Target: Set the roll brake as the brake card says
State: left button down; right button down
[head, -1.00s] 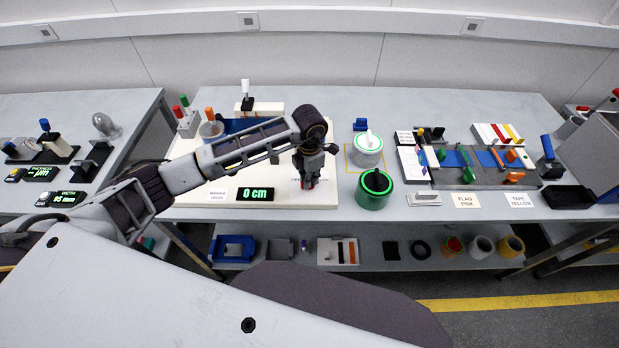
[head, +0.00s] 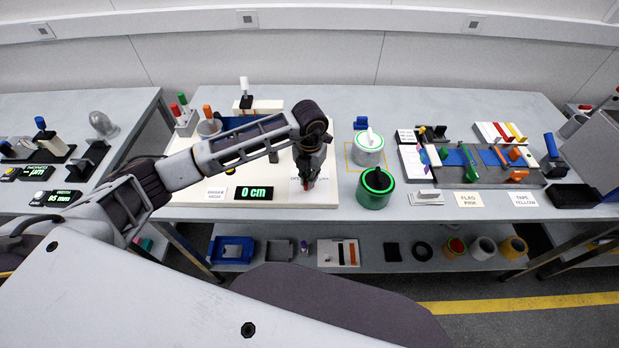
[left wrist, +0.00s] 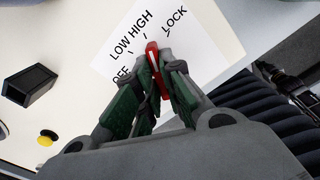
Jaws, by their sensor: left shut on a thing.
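My left gripper (head: 307,186) is over the white board (head: 190,170) on the middle table. In the left wrist view my left gripper (left wrist: 158,62) is shut on the red brake lever (left wrist: 152,55), its fingers on both sides. The white dial plate (left wrist: 195,40) under it reads OFF, LOW, HIGH and LOCK. The lever's far end points close to the tick by HIGH; the fingers hide its lower part. The small brake card (head: 217,195) lies at the board's front left; its lower line seems to read HIGH. My right gripper is not in view.
A display (head: 254,193) reading 0 cm stands left of the gripper. A green can (head: 375,190) and a white-lidded can (head: 368,148) stand to its right. A black block (left wrist: 30,85) and a yellow button (left wrist: 47,137) show in the left wrist view.

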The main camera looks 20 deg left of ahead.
pick_arm(q)
jog(key=shift+n, duration=0.6)
jog(key=c, duration=1.5)
grip_release()
jog(key=shift+c, duration=0.2)
notch_tip(320, 180, up, 12)
